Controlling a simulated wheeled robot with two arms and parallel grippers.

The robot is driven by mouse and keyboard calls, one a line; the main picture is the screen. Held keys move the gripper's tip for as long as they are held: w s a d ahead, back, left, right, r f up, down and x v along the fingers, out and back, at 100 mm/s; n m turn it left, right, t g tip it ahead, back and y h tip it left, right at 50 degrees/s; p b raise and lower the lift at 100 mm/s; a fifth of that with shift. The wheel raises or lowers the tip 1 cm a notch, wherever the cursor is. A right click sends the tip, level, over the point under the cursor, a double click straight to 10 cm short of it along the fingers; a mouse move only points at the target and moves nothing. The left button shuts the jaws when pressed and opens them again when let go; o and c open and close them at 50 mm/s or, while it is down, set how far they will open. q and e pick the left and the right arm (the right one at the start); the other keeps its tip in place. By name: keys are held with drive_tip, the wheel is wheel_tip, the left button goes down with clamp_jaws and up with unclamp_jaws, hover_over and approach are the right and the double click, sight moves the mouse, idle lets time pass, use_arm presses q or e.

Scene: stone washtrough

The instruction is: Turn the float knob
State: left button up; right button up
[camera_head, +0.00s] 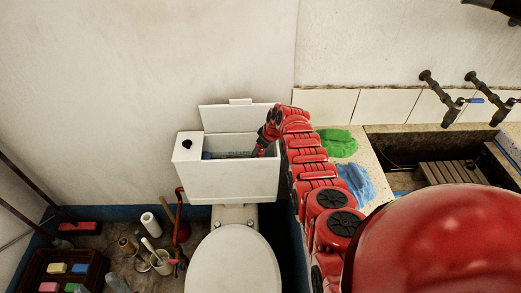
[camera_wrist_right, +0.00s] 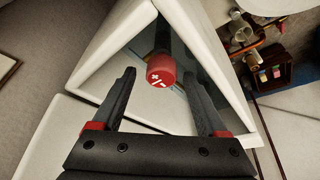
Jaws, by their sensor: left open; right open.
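The float knob (camera_wrist_right: 160,76) is a red cap with white plus and minus marks, on a dark stem inside the open cistern. In the right wrist view it sits between and slightly beyond the open fingertips of my right gripper (camera_wrist_right: 159,80), with a gap on each side. In the head view the white cistern (camera_head: 235,180) stands above the toilet with its lid (camera_head: 238,117) raised behind. My right gripper (camera_head: 262,150) is at the right end of its opening, and my red arm comes up from below. The knob is hard to make out there.
The toilet (camera_head: 233,262) is below the cistern. A green cloth (camera_head: 338,142) and a blue cloth (camera_head: 357,183) lie on the stone ledge to the right, beside the trough (camera_head: 440,143) and taps. Brushes and a dark crate (camera_head: 65,270) stand on the floor at left.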

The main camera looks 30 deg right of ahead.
clamp_jaws()
drive_tip(key=shift+r, duration=0.1)
